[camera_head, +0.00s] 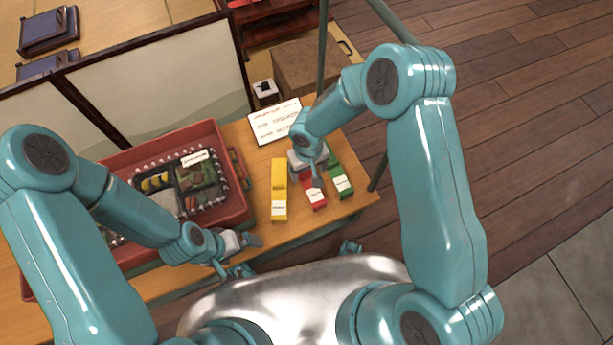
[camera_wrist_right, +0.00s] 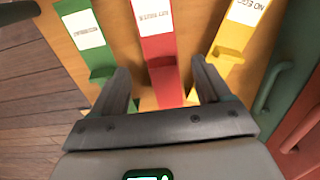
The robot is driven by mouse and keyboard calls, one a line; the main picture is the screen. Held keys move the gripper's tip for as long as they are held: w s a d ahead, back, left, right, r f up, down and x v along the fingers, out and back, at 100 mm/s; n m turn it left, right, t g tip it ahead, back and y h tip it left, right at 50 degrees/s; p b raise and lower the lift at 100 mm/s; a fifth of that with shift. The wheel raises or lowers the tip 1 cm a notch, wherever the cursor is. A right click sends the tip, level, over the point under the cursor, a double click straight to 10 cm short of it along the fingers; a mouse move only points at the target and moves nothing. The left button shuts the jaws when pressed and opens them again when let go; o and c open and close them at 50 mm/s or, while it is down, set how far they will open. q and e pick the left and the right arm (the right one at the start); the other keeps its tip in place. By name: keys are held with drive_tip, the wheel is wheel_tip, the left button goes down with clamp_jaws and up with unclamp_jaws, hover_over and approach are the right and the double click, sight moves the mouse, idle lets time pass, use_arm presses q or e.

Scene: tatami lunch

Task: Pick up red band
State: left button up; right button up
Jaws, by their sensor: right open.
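The red band (camera_head: 316,200) lies on the wooden table between a yellow band and a green band. It has a white label, and my right gripper covers its far end in the head view. In the right wrist view the red band (camera_wrist_right: 158,47) runs between the two fingers of my right gripper (camera_wrist_right: 161,78). The fingers are open and spread on either side of it, with nothing held. My right gripper (camera_head: 309,166) also shows in the head view, above the bands. My left gripper (camera_head: 243,256) is by the table's near edge, with its jaws unclear.
The yellow band (camera_head: 278,175) is left of the red one and the green band (camera_head: 340,178) is right of it. A red crate (camera_head: 235,205) with a packed lunch tray stands to the left. A white printed sheet (camera_head: 270,125) lies behind.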

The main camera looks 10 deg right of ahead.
sight(306, 174)
drive_tip(key=f, duration=0.1)
drive_tip(key=f+b, duration=0.1)
drive_tip(key=f, duration=0.3)
drive_tip(key=shift+w+a+f, duration=0.15)
drive_tip(key=shift+w, duration=0.15)
drive_tip(key=c, duration=0.8)
